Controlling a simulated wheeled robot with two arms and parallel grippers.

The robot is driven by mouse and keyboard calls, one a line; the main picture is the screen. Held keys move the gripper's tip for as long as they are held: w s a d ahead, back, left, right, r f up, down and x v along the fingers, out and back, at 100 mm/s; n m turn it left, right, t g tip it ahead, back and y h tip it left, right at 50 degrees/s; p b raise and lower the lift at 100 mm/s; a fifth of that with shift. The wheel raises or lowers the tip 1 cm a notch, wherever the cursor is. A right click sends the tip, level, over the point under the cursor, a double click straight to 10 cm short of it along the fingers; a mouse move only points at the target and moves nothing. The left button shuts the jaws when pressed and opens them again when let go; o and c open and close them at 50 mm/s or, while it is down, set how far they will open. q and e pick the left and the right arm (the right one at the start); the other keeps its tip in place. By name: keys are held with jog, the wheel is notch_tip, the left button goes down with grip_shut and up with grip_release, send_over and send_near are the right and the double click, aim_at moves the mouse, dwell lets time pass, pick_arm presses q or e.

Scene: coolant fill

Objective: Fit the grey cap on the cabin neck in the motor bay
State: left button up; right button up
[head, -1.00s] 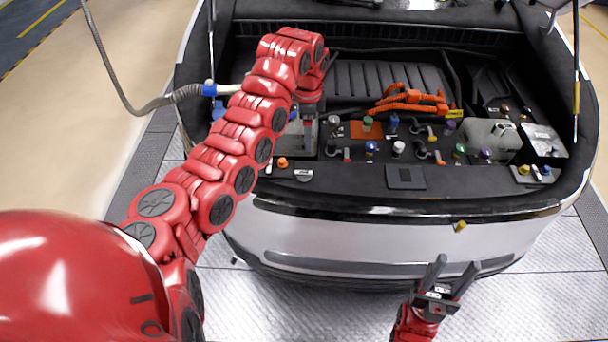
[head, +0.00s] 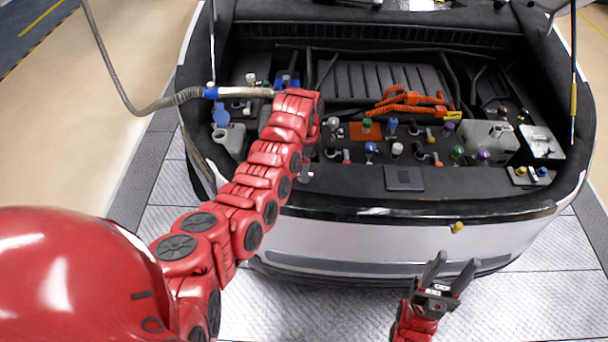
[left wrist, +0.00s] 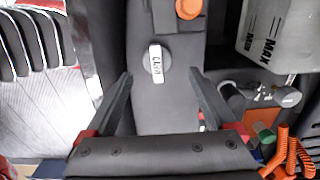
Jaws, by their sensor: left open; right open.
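The grey cap (left wrist: 153,72) is a round disc with a white lettered bar across its top. It lies on the dark front ledge, between and just ahead of the fingertips of my open left gripper (left wrist: 161,76), with space on both sides. In the head view a small part of the cap (head: 306,177) shows beside my left arm, which hides the left gripper there. My right gripper (head: 446,266) is open and empty in front of the bumper. I cannot tell which opening is the cabin neck.
An orange cap (left wrist: 189,8) lies near the grey cap. A tank marked MAX (left wrist: 268,35) stands further in. Orange cables (head: 410,102) and several coloured caps fill the bay. A grey hose (head: 165,102) comes in from the left.

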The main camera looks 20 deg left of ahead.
pick_arm(q)
jog(key=f, duration=0.1)
jog(key=f+p, duration=0.1)
jog(key=f, duration=0.1)
jog(key=shift+s+a+f+p, duration=0.1)
jog(key=shift+s+a+p, duration=0.1)
jog(key=shift+s+p, duration=0.1)
jog(key=shift+f, duration=0.7)
grip_shut()
